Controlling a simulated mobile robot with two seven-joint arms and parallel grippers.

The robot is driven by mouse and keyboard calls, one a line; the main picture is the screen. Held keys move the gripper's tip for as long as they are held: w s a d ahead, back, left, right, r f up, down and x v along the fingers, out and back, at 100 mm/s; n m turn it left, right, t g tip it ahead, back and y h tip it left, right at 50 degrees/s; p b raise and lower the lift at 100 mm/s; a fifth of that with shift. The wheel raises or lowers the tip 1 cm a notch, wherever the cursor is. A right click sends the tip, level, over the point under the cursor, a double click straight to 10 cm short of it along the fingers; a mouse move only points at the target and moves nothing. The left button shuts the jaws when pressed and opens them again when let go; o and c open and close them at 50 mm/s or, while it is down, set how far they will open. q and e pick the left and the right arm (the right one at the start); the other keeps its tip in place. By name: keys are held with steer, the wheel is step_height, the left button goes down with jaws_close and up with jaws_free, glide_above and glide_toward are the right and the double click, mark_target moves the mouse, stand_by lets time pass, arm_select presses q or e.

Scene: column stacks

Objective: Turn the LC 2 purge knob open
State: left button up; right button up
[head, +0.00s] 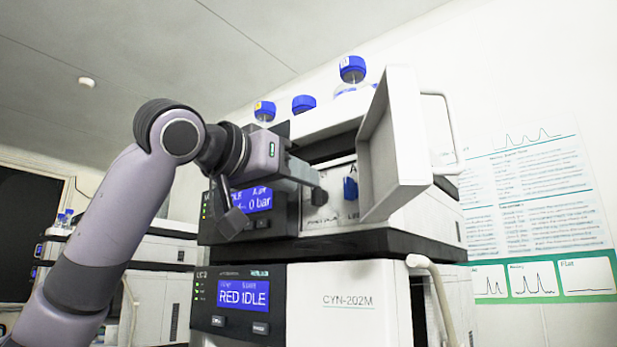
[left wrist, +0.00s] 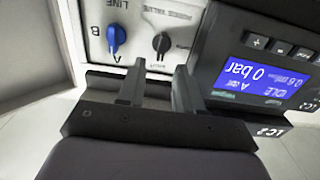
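In the head view the left gripper (head: 300,188) is in front of this panel, and I cannot clearly tell the knob from the fingertip there. My right gripper is out of view.
A blue line knob (left wrist: 116,38) marked A and B sits next to the purge knob; it also shows in the head view (head: 350,188). An open white door (head: 400,145) stands right of the panel. A lower unit (head: 340,300) reads RED IDLE. Blue-capped bottles (head: 352,68) stand on top.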

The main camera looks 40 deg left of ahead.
mark_target(318, 196)
arm_select(q)
steer(key=shift+w+d+p, duration=0.15)
steer(key=shift+w+p, duration=0.15)
steer(key=shift+w, duration=1.2)
jaws_close()
